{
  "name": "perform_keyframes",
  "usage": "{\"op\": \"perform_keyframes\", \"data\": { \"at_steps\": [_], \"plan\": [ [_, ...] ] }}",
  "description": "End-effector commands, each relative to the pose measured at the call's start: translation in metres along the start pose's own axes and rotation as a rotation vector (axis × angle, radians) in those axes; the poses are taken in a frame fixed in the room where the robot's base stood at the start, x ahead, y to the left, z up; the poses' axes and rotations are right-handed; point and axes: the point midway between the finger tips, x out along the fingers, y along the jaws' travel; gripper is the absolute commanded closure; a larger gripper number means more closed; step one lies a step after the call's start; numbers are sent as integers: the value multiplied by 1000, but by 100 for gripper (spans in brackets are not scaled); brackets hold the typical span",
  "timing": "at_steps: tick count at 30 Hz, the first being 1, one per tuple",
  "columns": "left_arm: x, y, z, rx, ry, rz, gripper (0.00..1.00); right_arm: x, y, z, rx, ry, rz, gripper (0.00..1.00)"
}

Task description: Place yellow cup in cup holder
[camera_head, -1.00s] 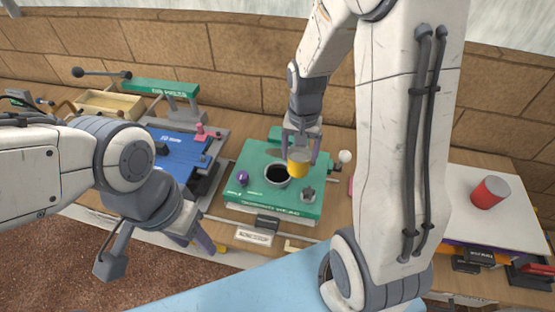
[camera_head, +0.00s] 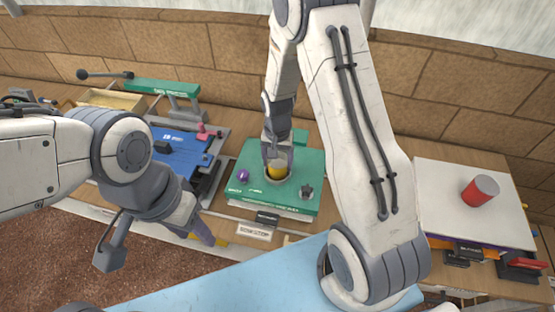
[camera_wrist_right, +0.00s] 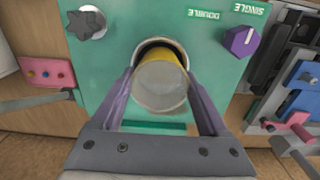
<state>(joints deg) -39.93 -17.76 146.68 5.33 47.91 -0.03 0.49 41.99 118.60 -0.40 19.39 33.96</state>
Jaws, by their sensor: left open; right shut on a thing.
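The yellow cup (camera_head: 277,169) is in the round hole of the cup holder on the green machine (camera_head: 247,199). In the right wrist view the cup (camera_wrist_right: 160,85) shows its pale round end, with the dark hole (camera_wrist_right: 158,47) and its light rim around its far side. My right gripper (camera_head: 277,157) is shut on the cup from above; in the wrist view its purple fingers flank the cup. How deep the cup sits is hard to tell. My left gripper (camera_head: 155,237) is open and empty at the front left, away from the machine.
A purple knob (camera_head: 243,175) and a grey star knob (camera_head: 307,191) flank the hole. A blue machine (camera_head: 178,152) stands to the left. A red cylinder (camera_head: 480,191) stands on a white board (camera_head: 440,215) at the right.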

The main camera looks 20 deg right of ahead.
Motion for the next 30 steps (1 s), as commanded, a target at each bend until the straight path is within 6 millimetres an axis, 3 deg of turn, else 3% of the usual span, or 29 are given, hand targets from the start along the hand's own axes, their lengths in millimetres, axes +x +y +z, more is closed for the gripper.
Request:
{"op": "perform_keyframes", "data": {
  "at_steps": [5, 6, 8, 20, 30],
  "plan": [
    [4, 0, 0, 0, 0, 0, 50, 4, 0, 0, 0, 0, 0, 77],
    [4, 0, 0, -1, 0, 0, 50, 4, 0, 0, 0, 0, 0, 19],
    [3, 0, 0, -1, 0, 0, 50, 3, 0, 0, 0, 0, 0, 0],
    [4, 0, 0, 0, 0, 0, 50, -7, 0, -1, 0, 2, -1, 0],
    [23, -2, 1, -4, 0, 0, 50, -74, -1, -1, -1, 6, -4, 0]
  ]
}}
